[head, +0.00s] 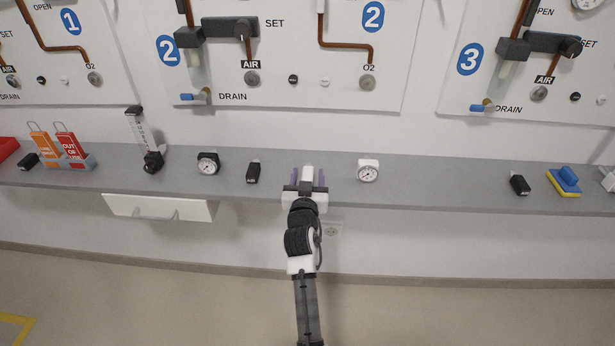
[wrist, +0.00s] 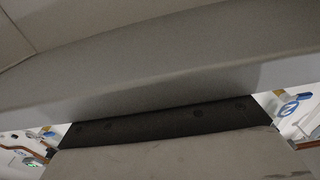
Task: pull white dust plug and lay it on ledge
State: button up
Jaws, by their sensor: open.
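A small white round plug (head: 325,81) sits on panel 2, between a matching black plug (head: 293,79) and the O2 port (head: 367,82). Similar white plugs show on panel 1 (head: 63,78) and panel 3 (head: 601,98). My gripper (head: 308,174) is open at the grey ledge (head: 430,183), well below panel 2's white plug. A white piece shows between its two fingers; I cannot tell whether it is a loose object or part of my gripper. The wrist view is mostly filled by large grey and dark surfaces, and no fingertips or plug can be made out there.
A white-faced gauge (head: 368,171) stands right of my gripper; a black block (head: 253,173) and a black gauge (head: 208,163) stand left. A flowmeter (head: 146,140) and tag tray (head: 78,164) are farther left. The ledge is clear between the white gauge and the far-right block (head: 520,185).

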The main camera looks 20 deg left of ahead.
jog(key=shift+s+f, duration=0.15)
jog(key=shift+f, duration=0.5)
jog(key=shift+s+d, duration=0.1)
jog(key=shift+s, duration=0.2)
jog(key=r+b+v, duration=0.1)
jog(key=b+v, duration=0.2)
jog(key=v, duration=1)
jog(key=shift+r, duration=0.15)
jog(key=shift+w, duration=0.1)
